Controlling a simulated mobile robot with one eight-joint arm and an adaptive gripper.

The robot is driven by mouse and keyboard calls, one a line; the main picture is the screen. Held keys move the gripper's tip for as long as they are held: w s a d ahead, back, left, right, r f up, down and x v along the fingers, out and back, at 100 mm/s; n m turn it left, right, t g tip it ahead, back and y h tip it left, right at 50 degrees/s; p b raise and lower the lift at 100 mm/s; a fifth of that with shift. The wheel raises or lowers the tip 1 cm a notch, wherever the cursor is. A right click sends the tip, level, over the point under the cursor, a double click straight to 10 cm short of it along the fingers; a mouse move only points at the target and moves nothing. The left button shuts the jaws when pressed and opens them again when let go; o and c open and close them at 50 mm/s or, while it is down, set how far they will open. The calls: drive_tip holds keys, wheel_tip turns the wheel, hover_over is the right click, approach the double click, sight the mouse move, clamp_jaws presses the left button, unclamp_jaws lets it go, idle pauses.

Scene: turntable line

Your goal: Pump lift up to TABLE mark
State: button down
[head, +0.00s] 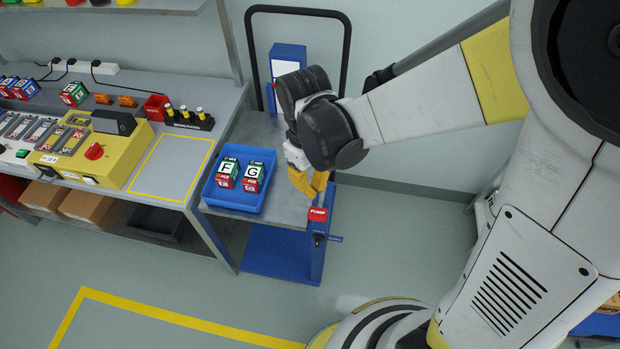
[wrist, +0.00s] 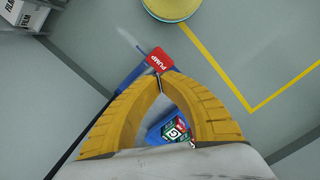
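The lift is a blue cart with a grey platform (head: 284,212) and a black push frame (head: 345,50), standing against the right end of the workbench. Its platform looks lower than the bench top. The red PUMP piece (head: 318,214) sits at the platform's front right corner, above a blue post; it also shows in the wrist view (wrist: 159,60). My gripper (head: 311,192) points down just above the PUMP piece. In the wrist view its yellow fingertips (wrist: 161,76) meet right beside the red piece; I cannot tell whether they touch it. No TABLE mark is readable.
A blue tray (head: 238,207) with two lettered boxes, F (head: 228,172) and G (head: 253,176), sits on the platform. The workbench (head: 205,145) holds a yellow machine (head: 118,150) and a yellow-outlined free area. The floor in front is clear, with yellow lines.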

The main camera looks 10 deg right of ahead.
sight(316, 212)
drive_tip(key=shift+s, duration=0.15)
drive_tip(key=shift+f, duration=0.15)
drive_tip(key=f+b, duration=0.1)
drive_tip(key=f, duration=0.1)
drive_tip(key=f+b, duration=0.4)
drive_tip(key=shift+s+d+f, duration=0.25)
drive_tip(key=shift+f, duration=0.15)
